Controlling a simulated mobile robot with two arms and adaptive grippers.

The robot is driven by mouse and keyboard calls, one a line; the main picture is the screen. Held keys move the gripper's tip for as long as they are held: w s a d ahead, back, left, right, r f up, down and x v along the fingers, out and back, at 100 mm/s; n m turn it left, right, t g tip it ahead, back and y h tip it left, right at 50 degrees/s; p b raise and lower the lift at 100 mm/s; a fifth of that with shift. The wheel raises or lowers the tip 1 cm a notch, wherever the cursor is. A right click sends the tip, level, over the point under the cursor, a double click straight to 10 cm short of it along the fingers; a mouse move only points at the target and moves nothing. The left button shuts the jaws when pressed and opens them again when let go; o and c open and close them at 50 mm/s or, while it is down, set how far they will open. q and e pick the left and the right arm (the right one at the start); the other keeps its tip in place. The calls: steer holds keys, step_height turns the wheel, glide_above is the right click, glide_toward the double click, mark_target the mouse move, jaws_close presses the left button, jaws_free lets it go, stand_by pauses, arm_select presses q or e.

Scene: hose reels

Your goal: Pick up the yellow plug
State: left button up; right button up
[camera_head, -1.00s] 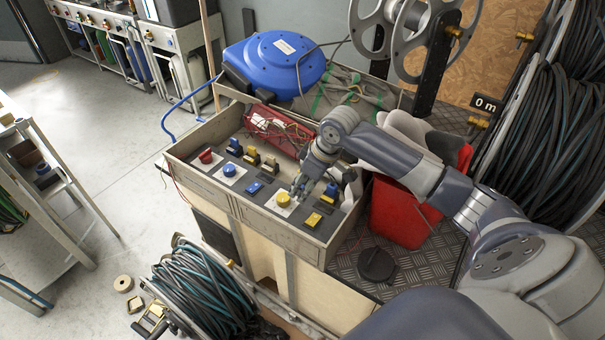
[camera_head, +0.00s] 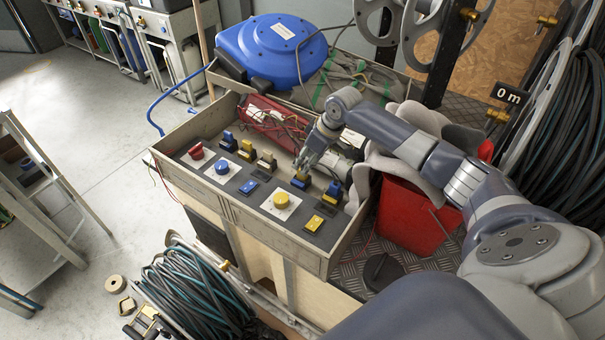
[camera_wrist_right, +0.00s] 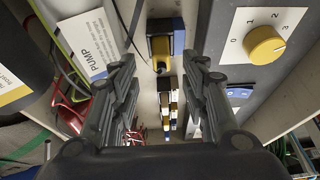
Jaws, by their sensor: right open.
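In the head view a yellow plug (camera_head: 246,150) stands upright in the back row of the control panel (camera_head: 228,212), between a blue plug (camera_head: 228,140) and a cream and dark plug (camera_head: 266,163). A blue and yellow plug (camera_head: 301,179) and another blue plug (camera_head: 333,191) stand further right. My right gripper (camera_head: 307,160) is just above and behind the blue and yellow plug. In the right wrist view a plug with yellow and blue faces (camera_wrist_right: 162,46) lies ahead between the open fingertips (camera_wrist_right: 164,66). Nothing is held. My left gripper is not in view.
Front-row controls include a red knob (camera_head: 196,151), a blue knob (camera_head: 222,167) and a yellow knob (camera_head: 281,200), which also shows in the right wrist view (camera_wrist_right: 264,45). Red wiring (camera_head: 270,118) lies behind the plugs. A red bin (camera_head: 408,220) and a blue reel (camera_head: 272,50) stand nearby.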

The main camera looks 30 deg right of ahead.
steer(key=x, duration=0.3)
steer(key=shift+f, duration=0.3)
steer(key=c, duration=0.8)
jaws_close()
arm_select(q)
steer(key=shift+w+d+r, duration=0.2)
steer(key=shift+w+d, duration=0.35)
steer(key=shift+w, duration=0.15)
